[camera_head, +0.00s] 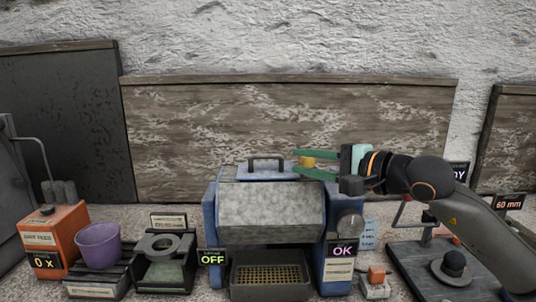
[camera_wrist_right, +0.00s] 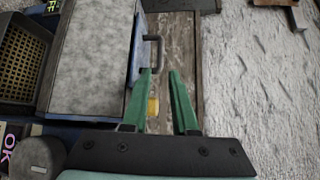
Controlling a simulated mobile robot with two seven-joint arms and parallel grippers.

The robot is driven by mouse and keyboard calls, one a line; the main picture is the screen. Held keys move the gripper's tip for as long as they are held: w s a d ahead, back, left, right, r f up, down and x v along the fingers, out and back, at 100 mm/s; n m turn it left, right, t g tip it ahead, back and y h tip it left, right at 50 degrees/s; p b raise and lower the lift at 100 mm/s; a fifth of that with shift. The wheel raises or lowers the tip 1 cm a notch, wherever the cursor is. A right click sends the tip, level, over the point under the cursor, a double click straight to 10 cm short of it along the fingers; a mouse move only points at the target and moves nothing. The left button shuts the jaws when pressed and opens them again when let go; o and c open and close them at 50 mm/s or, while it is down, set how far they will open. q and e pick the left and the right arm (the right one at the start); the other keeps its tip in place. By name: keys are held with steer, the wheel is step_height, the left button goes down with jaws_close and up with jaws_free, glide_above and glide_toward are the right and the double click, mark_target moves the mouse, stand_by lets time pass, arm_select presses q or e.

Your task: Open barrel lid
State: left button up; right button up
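The barrel (camera_head: 270,212) is a grey, many-sided drum in a blue frame at the middle of the head view. It also shows at the left of the wrist view (camera_wrist_right: 88,60). Its lid (camera_head: 268,175) is blue, on top, and looks closed, with a dark bar handle (camera_head: 266,158), also in the wrist view (camera_wrist_right: 153,50). My right gripper (camera_head: 296,161) is open, its green fingers pointing left at the lid's right side. A small yellow part (camera_head: 306,161) shows between the fingers; I cannot tell whether they touch it. The handle lies beyond the fingertips (camera_wrist_right: 160,72). My left gripper is out of view.
A tray with a yellow mesh (camera_head: 268,274) sits below the barrel, between OFF (camera_head: 212,259) and OK (camera_head: 342,250) displays. A grey knob (camera_head: 349,223) is on the frame's right. A purple cup (camera_head: 99,246) and orange box (camera_head: 53,238) stand left. A wooden board (camera_head: 200,130) stands behind.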

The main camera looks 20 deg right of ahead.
mark_target(272, 157)
steer(key=p+x, duration=0.2)
steer(key=x, duration=0.6)
steer(key=shift+w+a, duration=0.25)
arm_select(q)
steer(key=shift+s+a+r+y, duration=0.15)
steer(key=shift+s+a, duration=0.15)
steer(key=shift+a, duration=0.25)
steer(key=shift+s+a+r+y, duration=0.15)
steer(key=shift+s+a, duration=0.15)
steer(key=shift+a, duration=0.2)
arm_select(e)
steer(key=shift+w+a+f, duration=0.1)
steer(key=shift+w+a, duration=0.1)
steer(key=shift+w, duration=0.1)
jaws_close()
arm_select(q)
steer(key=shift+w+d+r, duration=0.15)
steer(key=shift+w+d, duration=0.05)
